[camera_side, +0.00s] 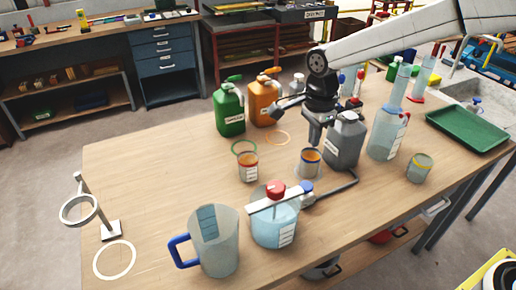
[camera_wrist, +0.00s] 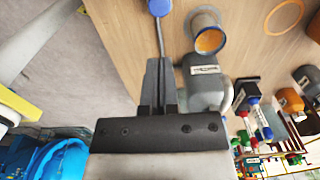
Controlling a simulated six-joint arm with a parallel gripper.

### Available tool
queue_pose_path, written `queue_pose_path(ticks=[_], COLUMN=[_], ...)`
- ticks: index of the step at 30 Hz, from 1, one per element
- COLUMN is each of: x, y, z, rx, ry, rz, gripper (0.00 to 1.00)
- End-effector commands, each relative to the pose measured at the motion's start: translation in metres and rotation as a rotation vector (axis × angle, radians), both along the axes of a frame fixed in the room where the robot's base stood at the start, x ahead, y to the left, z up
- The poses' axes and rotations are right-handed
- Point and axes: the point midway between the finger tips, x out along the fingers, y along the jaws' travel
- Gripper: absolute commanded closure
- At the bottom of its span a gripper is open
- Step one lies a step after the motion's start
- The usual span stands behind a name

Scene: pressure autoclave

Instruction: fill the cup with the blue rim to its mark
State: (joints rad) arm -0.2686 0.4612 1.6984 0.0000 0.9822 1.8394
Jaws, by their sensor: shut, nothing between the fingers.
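The cup with the blue rim (camera_side: 310,169) stands upright on the table, with orange showing inside its mouth. It also shows in the wrist view (camera_wrist: 208,24). Its mark and exact level are too small to read. My gripper (camera_side: 314,142) is shut and empty, pointing down just above and behind this cup in the side view. In the wrist view my gripper (camera_wrist: 158,62) lies left of the cup, in front of the grey canister (camera_wrist: 203,82). The grey canister (camera_side: 345,145) stands right of the cup.
A red-rimmed cup (camera_side: 248,172) and a yellow-rimmed cup (camera_side: 419,170) stand nearby. A clear vessel with a red cap (camera_side: 272,228) and a blue-handled jug (camera_side: 220,252) are in front. Green (camera_side: 230,118) and orange (camera_side: 264,108) jugs stand behind.

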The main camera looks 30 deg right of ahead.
Motion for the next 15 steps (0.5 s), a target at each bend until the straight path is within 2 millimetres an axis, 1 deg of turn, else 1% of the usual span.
queue_pose_path(ticks=[8, 15], x=[-0.001, -0.001], y=[0.000, 0.000], z=[-0.031, -0.067], rx=[-0.001, -0.001], ry=[0.005, 0.004], rz=[0.000, 0.000], gripper=[1.00, 1.00])
